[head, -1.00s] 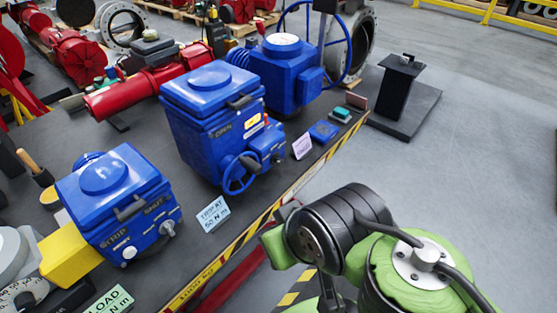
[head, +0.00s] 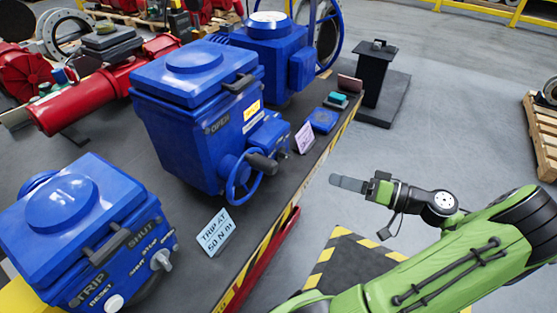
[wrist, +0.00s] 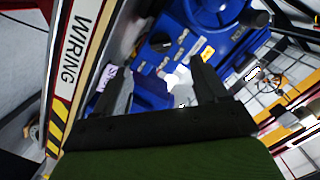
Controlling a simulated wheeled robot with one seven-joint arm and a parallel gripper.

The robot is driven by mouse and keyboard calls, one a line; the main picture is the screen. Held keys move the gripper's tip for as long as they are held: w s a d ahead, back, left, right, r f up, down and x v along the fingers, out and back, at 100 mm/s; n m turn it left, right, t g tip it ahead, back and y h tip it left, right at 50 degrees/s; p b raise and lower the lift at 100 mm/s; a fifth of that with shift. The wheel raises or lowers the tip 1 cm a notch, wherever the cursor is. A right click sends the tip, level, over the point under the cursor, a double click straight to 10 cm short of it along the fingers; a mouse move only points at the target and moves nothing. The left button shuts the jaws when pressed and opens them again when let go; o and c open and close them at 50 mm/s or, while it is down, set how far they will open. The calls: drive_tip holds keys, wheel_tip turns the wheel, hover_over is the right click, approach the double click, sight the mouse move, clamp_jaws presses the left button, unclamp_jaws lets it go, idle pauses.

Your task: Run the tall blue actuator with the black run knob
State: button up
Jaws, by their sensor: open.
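The tall blue actuator (head: 190,130) stands on the dark bench in the head view, with a lid, an "OPEN" marking, a yellow label and a blue handwheel (head: 243,178) with a black grip. My gripper (head: 348,183) is open and empty in the head view, to the right of this actuator and apart from it, past the bench's striped edge. In the wrist view my gripper's two dark fingers (wrist: 160,75) are spread, with a blue housing (wrist: 175,55) beyond them. A dark knob (wrist: 160,42) shows on that housing; I cannot tell whether it is the run knob.
A shorter blue actuator (head: 80,215) with "TRIP" and "RESET" markings stands at front left. Another blue actuator (head: 270,55) stands behind. A "TRIP AT 50 N m" card (head: 215,232) stands near the bench edge.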

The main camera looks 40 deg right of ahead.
drive_tip(key=s+d+t, duration=0.1)
drive_tip(key=b, duration=0.4)
approach(288, 156)
drive_tip(key=shift+h, duration=0.4)
drive_tip(key=x, duration=0.8)
drive_tip(key=shift+w+a, duration=0.2)
drive_tip(key=shift+w, duration=0.05)
drive_tip(key=c, duration=1.1)
drive_tip(key=shift+o, duration=0.2)
drive_tip(key=shift+m+p, duration=0.3)
